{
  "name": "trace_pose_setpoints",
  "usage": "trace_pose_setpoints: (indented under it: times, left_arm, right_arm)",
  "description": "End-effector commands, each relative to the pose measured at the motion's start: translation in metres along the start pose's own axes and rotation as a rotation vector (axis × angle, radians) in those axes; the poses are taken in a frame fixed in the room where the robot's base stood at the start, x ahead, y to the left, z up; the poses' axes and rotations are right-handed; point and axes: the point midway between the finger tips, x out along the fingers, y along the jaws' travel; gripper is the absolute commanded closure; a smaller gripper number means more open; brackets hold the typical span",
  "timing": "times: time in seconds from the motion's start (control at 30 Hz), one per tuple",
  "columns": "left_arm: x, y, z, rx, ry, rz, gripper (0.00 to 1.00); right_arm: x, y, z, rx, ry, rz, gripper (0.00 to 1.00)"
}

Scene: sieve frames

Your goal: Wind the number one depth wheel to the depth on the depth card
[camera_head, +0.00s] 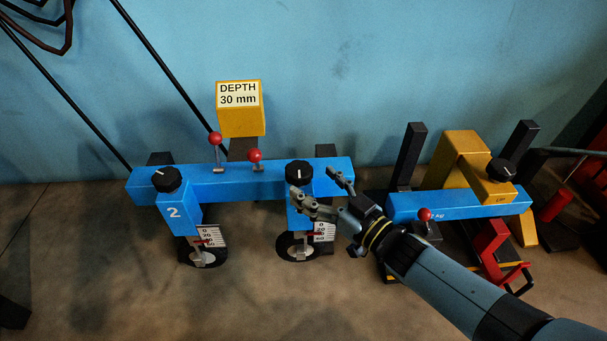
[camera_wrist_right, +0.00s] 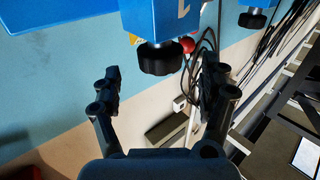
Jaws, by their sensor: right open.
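The depth card (camera_head: 239,95) reads "DEPTH 30 mm" on a yellow block above the blue beam. The number one depth wheel is the right black knob (camera_head: 300,172) with a white line, on top of a blue unit whose number is hidden by my gripper. The right wrist view also shows this black knob (camera_wrist_right: 160,58). Its scale plate (camera_head: 324,232) hangs below, with a small red pointer; the exact reading is too small to tell. My left gripper is out of view.
A second black knob (camera_head: 167,179) tops the unit marked 2 (camera_head: 175,212). Red-balled levers (camera_head: 215,139) rise from the blue beam (camera_head: 220,182). Right of my arm stands another blue beam (camera_head: 460,203) with a yellow block (camera_head: 463,155). Bare floor lies in front.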

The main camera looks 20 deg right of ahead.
Motion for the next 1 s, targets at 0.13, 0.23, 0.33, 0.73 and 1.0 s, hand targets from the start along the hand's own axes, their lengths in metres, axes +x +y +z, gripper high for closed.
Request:
trace_pose_setpoints:
  times: [0.13, 0.23, 0.33, 0.73, 1.0]
  left_arm:
    - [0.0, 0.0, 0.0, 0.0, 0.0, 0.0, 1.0]
    - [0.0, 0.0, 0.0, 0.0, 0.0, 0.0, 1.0]
    - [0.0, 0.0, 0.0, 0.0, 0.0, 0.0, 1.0]
    - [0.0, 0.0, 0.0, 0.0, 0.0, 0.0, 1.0]
    - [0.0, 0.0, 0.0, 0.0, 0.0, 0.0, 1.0]
  right_arm:
    - [-0.035, 0.0, 0.001, -0.001, -0.003, -0.001, 0.22]
    - [-0.052, 0.0, 0.0, -0.001, -0.001, -0.001, 0.22]
    - [-0.064, 0.0, 0.0, -0.001, 0.0, 0.0, 0.22]
    - [-0.071, 0.0, 0.0, -0.001, 0.001, 0.0, 0.22]
    - [-0.074, -0.001, 0.002, 0.002, -0.004, 0.0, 0.22]
